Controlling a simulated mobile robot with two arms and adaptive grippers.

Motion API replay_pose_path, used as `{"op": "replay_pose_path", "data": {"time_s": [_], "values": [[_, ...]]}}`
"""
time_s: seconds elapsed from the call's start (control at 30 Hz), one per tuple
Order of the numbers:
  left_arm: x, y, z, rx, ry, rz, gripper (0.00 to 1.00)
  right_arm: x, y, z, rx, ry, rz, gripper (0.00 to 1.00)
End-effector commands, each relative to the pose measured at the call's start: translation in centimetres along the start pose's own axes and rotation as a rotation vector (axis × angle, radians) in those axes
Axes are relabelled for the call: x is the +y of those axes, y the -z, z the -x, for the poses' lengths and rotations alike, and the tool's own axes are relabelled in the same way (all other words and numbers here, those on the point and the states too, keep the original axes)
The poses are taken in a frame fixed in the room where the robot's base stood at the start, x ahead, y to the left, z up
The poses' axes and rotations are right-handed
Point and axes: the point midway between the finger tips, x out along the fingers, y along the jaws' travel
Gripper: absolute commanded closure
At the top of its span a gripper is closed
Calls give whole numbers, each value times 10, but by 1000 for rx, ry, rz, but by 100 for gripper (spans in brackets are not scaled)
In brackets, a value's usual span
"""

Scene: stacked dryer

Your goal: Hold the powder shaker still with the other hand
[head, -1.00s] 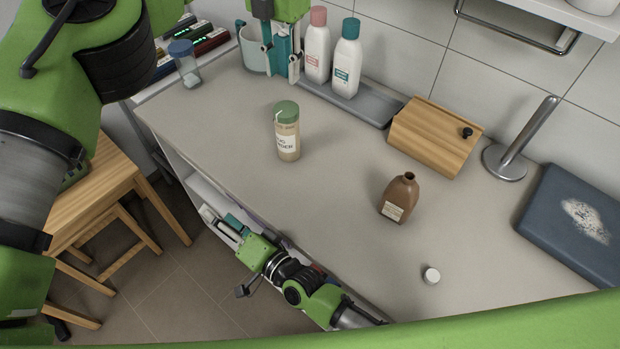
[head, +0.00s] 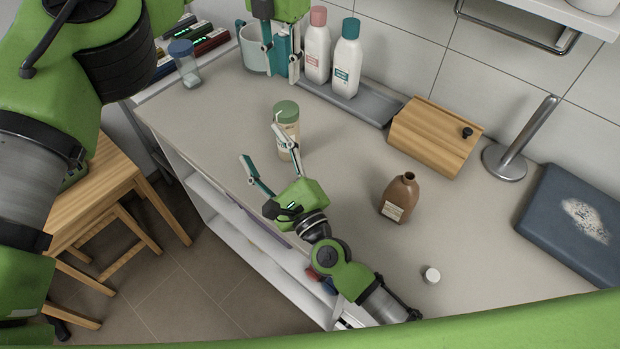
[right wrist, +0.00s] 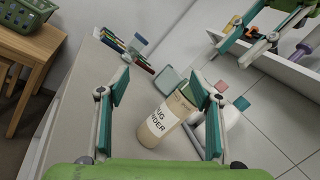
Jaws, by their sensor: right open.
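The powder shaker (head: 288,146), a pale tan bottle with a green lid, stands upright on the counter (head: 345,205). My right gripper (head: 259,139) is open and empty in front of it. One finger overlaps the shaker's label in the head view, and the other is off to its left; I cannot tell whether the finger touches. In the right wrist view the labelled shaker (right wrist: 158,124) shows between the two spread fingers, nearer the right one. My left gripper (head: 281,72) is up at the back, beside the white bottles, with its fingers apart and nothing clearly held.
A brown bottle (head: 399,198) and a white cap (head: 431,275) stand on the counter to the right. Behind are a pale mug (head: 254,50), two white bottles on a grey tray (head: 372,114), and a wooden box (head: 432,138).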

Motion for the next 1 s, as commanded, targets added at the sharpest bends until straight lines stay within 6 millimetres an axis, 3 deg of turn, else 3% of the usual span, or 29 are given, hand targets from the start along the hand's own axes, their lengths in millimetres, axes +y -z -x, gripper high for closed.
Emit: {"op": "replay_pose_path", "data": {"time_s": [0.03, 0.2, 0.4, 0.57, 1.0], "values": [[0, 0, 0, 0, 0, 0, 72, -2, 22, 17, 55, 8, -127, 41], [0, 0, 0, 0, 0, 0, 72, -10, 70, 58, 175, 59, -472, 41], [0, 0, 0, 0, 0, 0, 72, -15, 91, 76, 226, 97, -636, 41], [0, 0, 0, 0, 0, 0, 72, -16, 96, 62, 228, 102, -649, 41], [0, 0, 0, 0, 0, 0, 72, -18, 116, -20, 226, 98, -643, 41]]}}
